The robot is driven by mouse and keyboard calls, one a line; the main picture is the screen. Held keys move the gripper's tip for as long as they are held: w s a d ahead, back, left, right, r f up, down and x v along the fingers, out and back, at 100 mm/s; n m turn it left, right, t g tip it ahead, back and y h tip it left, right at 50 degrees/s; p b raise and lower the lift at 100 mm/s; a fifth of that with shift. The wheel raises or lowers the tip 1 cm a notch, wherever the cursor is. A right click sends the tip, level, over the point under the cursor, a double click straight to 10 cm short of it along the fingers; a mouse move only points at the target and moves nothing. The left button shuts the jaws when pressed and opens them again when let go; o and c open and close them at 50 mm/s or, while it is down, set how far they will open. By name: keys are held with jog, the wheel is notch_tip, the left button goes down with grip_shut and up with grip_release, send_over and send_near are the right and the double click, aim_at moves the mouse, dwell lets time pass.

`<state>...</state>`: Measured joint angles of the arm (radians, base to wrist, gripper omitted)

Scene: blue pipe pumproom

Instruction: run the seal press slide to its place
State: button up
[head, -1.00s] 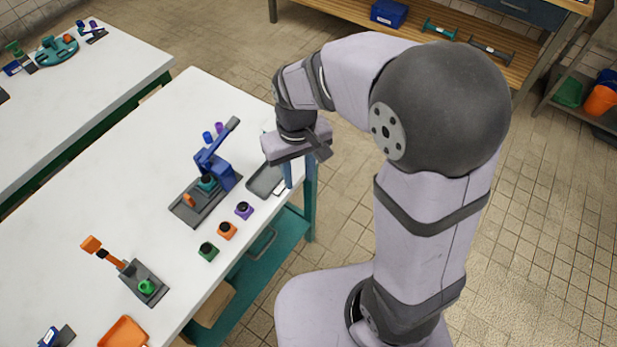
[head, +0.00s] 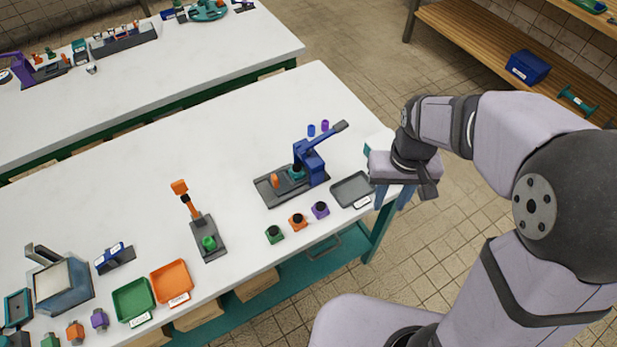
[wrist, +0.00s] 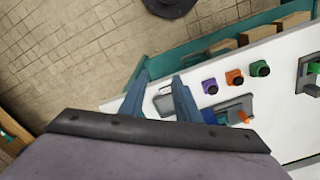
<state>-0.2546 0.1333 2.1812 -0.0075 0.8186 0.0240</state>
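The blue press (head: 309,160) stands on a dark grey base (head: 266,196) toward the right end of the white table, its lever tilted up to the right. A teal part (head: 296,172) sits on the base by the press column, with an orange knob (head: 274,181) left of it. I take these as the seal press and its slide; how far the slide is along its base I cannot tell. My gripper (head: 394,197) is right of the press at the table's right end, apart from it. In the wrist view its blue fingers (wrist: 162,88) are spread and empty.
A grey tray (head: 366,180) lies between press and gripper. Purple (head: 320,210), orange (head: 298,222) and green (head: 274,234) blocks stand along the front. An orange-levered press (head: 190,200) stands further left. Green (head: 133,300) and orange (head: 171,282) trays lie at the front left.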

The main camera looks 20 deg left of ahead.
jog(key=w+a+n, duration=0.2)
jog(key=w+a, duration=0.4)
jog(key=a, duration=0.2)
jog(key=r+n+t, duration=0.1)
jog(key=n+t, duration=0.1)
jog(key=n, duration=0.1)
send_over(275, 177)
jog(key=w+d, duration=0.5)
jog(key=d, duration=0.2)
jog(key=shift+s+d+r, duration=0.15)
jog(key=shift+s+d, duration=0.05)
jog(key=s+a+f, duration=0.1)
jog(key=a, duration=0.1)
jog(key=s+a+f+g, duration=0.1)
jog(key=a, duration=0.2)
jog(key=s+a+f+n+g, duration=0.1)
jog(key=s+a, duration=0.1)
jog(key=shift+a+f+p, duration=0.3)
jog(key=shift+f, duration=0.05)
jog(key=shift+s+f, duration=0.3)
jog(key=shift+s, duration=0.05)
jog(key=shift+f+p, duration=1.05)
jog(key=shift+f, duration=2.5)
jog(key=shift+w, duration=0.1)
grip_shut()
